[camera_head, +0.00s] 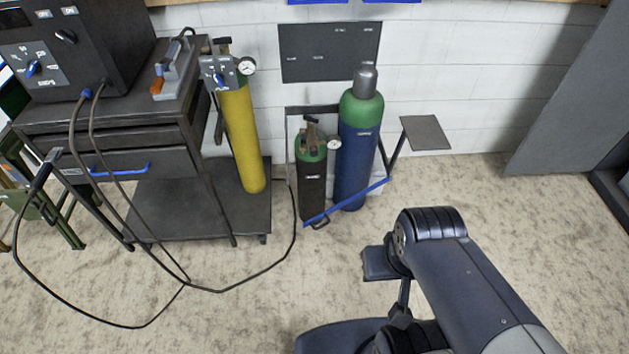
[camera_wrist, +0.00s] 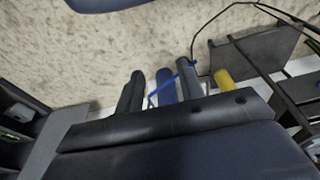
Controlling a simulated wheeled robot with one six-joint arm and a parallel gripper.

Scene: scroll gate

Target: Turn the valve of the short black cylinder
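The short black cylinder (camera_head: 312,190) has a green shoulder and stands upright at the wall rack in the head view. Its valve (camera_head: 311,131) is on top, with a small round gauge (camera_head: 334,145) at its right. My gripper (camera_wrist: 160,66) shows two dark fingers set apart in the wrist view, with nothing held between them. It is well away from the cylinder, which I cannot make out clearly in the wrist view; the right finger likely covers it. In the head view my arm is at the lower right and my fingers cannot be clearly made out.
A taller blue cylinder (camera_head: 359,160) with a grey cap stands right beside it, and a blue bar (camera_head: 346,203) crosses in front. A yellow cylinder (camera_head: 241,140) stands on a cart (camera_head: 190,215) at left. A black hose (camera_head: 262,272) loops over the floor. Floor at right is clear.

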